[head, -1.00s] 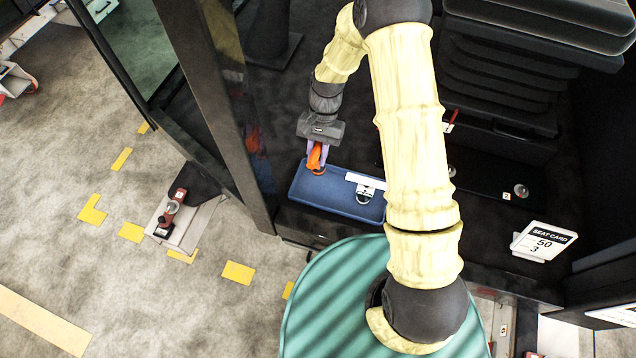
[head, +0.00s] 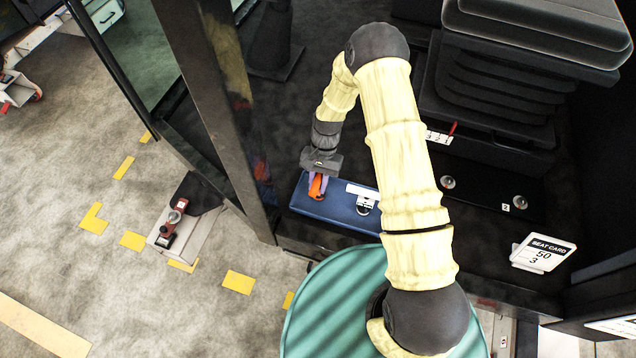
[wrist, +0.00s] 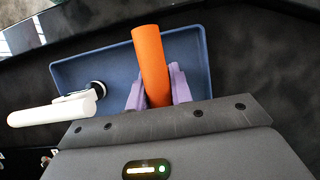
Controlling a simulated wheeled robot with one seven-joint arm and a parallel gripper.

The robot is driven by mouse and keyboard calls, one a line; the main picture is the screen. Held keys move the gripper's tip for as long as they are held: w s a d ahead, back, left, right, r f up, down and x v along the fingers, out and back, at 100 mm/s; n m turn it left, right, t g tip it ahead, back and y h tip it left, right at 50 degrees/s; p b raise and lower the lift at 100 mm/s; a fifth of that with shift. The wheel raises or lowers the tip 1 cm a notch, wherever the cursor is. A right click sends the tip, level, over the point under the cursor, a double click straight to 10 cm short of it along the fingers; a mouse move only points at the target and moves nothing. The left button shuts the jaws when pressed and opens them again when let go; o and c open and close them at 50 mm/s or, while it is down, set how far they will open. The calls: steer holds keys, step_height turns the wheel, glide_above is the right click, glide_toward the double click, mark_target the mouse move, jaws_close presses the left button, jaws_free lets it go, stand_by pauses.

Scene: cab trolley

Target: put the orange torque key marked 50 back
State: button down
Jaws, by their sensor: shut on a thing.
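My gripper (head: 318,182) is shut on the orange torque key (head: 316,189). In the wrist view the key (wrist: 151,62) is a plain orange cylinder between two purple fingers (wrist: 158,90), and no marking on it is readable. The key's lower end is hidden in the head view, and I cannot tell whether it touches the tray floor. My gripper is over the left part of a blue tray (head: 335,213). The tray (wrist: 75,72) lies behind and below the key in the wrist view.
A white-handled item (head: 366,203) lies in the tray right of my gripper. A card (head: 543,253) reading "SEAT CARD 50 3" stands at right. Two round metal pieces (head: 447,182) (head: 519,202) sit on the dark floor. A dark post (head: 232,120) rises left of the tray.

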steer(key=shift+f, duration=0.4)
steer(key=shift+f, duration=0.1)
steer(key=c, duration=1.3)
jaws_free()
steer(key=shift+o, duration=0.2)
steer(key=b+v, duration=0.2)
steer(key=v, duration=0.9)
steer(key=shift+r, duration=0.6)
steer(key=shift+w, duration=0.1)
steer(key=shift+d, duration=0.1)
